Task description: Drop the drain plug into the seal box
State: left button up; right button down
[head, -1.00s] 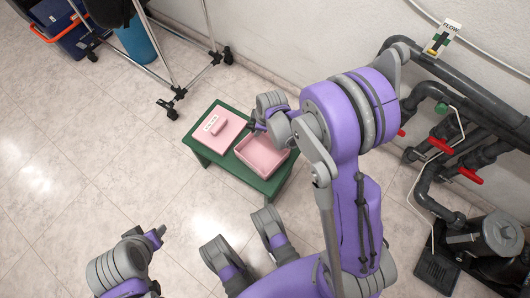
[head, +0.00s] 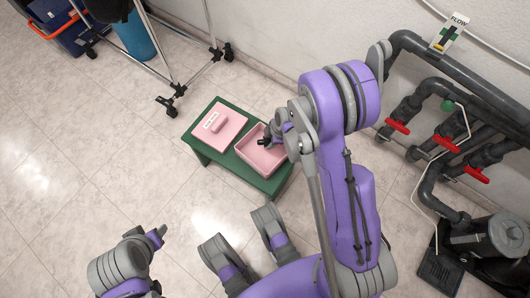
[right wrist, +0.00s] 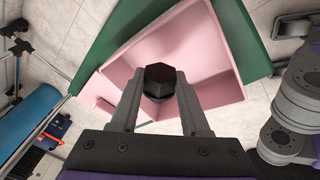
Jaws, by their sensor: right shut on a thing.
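The seal box is a pink open box (head: 276,167) on a small green bench; it also fills the middle of the right wrist view (right wrist: 212,62). The drain plug (right wrist: 160,78) is black with a hexagonal head. My right gripper (right wrist: 159,92) is shut on the plug between its fingertips. In the head view, the right gripper (head: 266,141) is over the box opening, pointing down. In the right wrist view the plug appears above the box interior, and its lower part is mostly hidden. My left gripper (head: 158,236) is over bare floor at lower left, its jaw opening unclear.
A pink lid with a handle and white label (head: 219,130) lies beside the box on the green bench (head: 204,153). A wheeled metal rack (head: 172,90) stands behind left. Dark pipes with red valve handles (head: 476,174) and a pump (head: 486,240) are at right.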

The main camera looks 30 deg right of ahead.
pick_arm(q)
jog(key=shift+f, duration=0.15)
pick_arm(e)
jog(key=shift+f, duration=0.15)
jog(key=shift+c, duration=1.5)
grip_release()
pick_arm(q)
jog(key=p+v, duration=0.2)
jog(key=w+p+v, duration=0.1)
jog(key=v, duration=0.1)
jog(key=shift+p, duration=0.35)
pick_arm(e)
jog(key=v, duration=1.1)
jog(key=s+a+r+m+t+h, duration=0.1)
jog(key=s+a+r+m, duration=0.4)
jog(key=s+r+m, duration=0.15)
jog(key=s+a+r+m+t, duration=0.1)
jog(key=s+a+r+m, duration=0.3)
jog(key=s+r+m, duration=0.3)
pick_arm(q)
notch_tip(320, 180, up, 24)
jog(key=w+t+p, duration=0.1)
jog(key=p, duration=1.9)
jog(key=shift+w+p, duration=0.2)
jog(key=shift+p, duration=0.1)
pick_arm(e)
notch_tip(320, 180, up, 25)
jog(key=w, duration=0.1)
jog(key=shift+w+t, duration=0.3)
